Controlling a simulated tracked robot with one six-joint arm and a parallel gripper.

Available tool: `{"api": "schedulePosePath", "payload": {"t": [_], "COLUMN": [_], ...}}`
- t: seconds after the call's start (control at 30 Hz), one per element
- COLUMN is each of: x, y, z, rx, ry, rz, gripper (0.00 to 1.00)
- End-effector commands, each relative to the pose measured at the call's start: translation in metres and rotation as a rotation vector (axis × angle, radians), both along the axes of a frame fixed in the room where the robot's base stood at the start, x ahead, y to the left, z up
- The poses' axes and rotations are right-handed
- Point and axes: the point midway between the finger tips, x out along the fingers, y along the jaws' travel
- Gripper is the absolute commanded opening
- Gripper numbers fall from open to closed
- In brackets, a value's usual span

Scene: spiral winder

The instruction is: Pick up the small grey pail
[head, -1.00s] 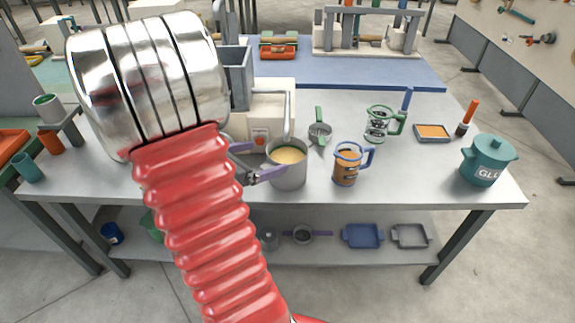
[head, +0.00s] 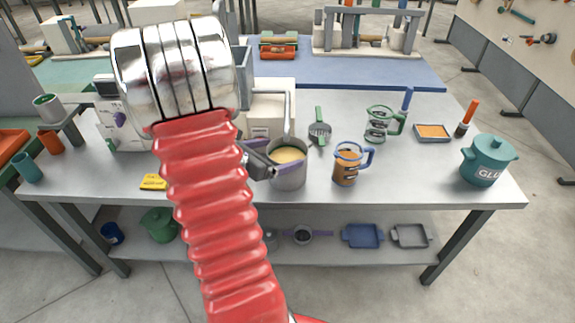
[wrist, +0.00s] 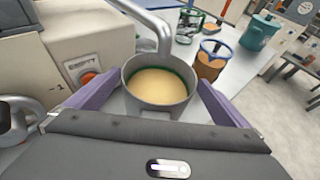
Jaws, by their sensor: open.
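The small grey pail (head: 290,177) stands on the grey table in front of the white machine. It is filled with a pale yellow substance and has a green inner rim. In the wrist view the pail (wrist: 159,101) sits between the two purple fingers of my gripper (wrist: 155,95). The fingers are open, one on each side, and gaps show between them and the pail wall. In the head view my gripper (head: 272,170) is at the pail's left side, partly hidden by my arm.
A spout from the white machine (head: 272,105) comes down just behind the pail; the machine's red button (wrist: 88,79) shows in the wrist view. A blue-handled jug (head: 346,168) stands close on the right. A green-handled scoop (head: 319,131) lies behind. A teal glue pot (head: 485,162) is far right.

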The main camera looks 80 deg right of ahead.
Motion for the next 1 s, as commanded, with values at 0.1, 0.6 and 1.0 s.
{"api": "schedulePosePath", "payload": {"t": [0.1,0.6,1.0], "x": [-0.006,-0.020,-0.020], "y": [-0.010,-0.037,-0.037], "z": [-0.008,-0.021,-0.020], "rx": [0.002,0.000,0.000], "ry": [0.002,0.000,0.000], "rz": [-0.002,-0.001,-0.001], "gripper": [1.00,1.00,0.96]}}
